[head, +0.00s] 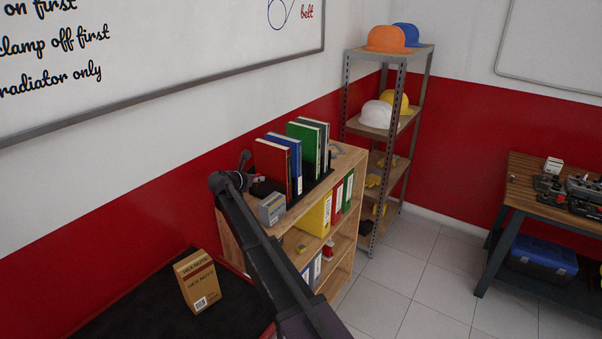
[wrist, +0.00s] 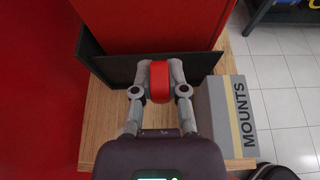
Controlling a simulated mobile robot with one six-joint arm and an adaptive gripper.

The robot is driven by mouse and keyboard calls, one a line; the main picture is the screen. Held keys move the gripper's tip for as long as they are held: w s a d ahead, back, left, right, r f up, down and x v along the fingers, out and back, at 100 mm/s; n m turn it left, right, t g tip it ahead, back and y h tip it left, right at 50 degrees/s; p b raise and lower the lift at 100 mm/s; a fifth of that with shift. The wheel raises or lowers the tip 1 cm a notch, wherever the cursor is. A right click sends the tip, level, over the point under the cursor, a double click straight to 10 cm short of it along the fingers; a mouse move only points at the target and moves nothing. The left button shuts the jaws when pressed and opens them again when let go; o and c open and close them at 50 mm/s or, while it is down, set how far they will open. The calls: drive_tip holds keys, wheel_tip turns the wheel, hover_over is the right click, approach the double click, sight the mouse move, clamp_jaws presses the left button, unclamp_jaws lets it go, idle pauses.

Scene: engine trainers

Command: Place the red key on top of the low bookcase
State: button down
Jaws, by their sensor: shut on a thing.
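My gripper (wrist: 160,84) is shut on the red key, whose red head (wrist: 160,82) shows between the fingertips in the wrist view. The rest of the key is hidden. In the head view my gripper (head: 258,181) is over the near end of the low bookcase (head: 346,158), with a small spot of red at its tip. The wooden bookcase top (wrist: 104,112) lies beneath the gripper in the wrist view. I cannot tell whether the key touches it.
A grey MOUNTS box (wrist: 226,116) stands close right of my gripper. A black bookend (wrist: 112,70) and red book (head: 272,165) stand just ahead, with more books behind. Bare wood shows left of the gripper. A HEX NUTS box (head: 197,282) stands on a black surface nearer.

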drive_tip(key=shift+w+d, duration=0.15)
drive_tip(key=shift+d, duration=0.05)
idle(0.3)
drive_tip(key=shift+a+f+b, duration=0.15)
drive_tip(key=shift+f+b, duration=0.7)
drive_tip(key=shift+b, duration=0.05)
wheel_tip(320, 180, down, 4)
drive_tip(key=b, duration=0.4)
drive_tip(key=shift+f+b, duration=0.25)
drive_tip(key=shift+b, duration=0.05)
drive_tip(key=shift+f, duration=0.1)
drive_tip(key=shift+f+b, duration=1.8)
drive_tip(key=shift+b, duration=0.05)
drive_tip(key=shift+f, duration=0.15)
drive_tip(key=c, duration=0.7)
unclamp_jaws()
drive_tip(key=shift+o, duration=0.2)
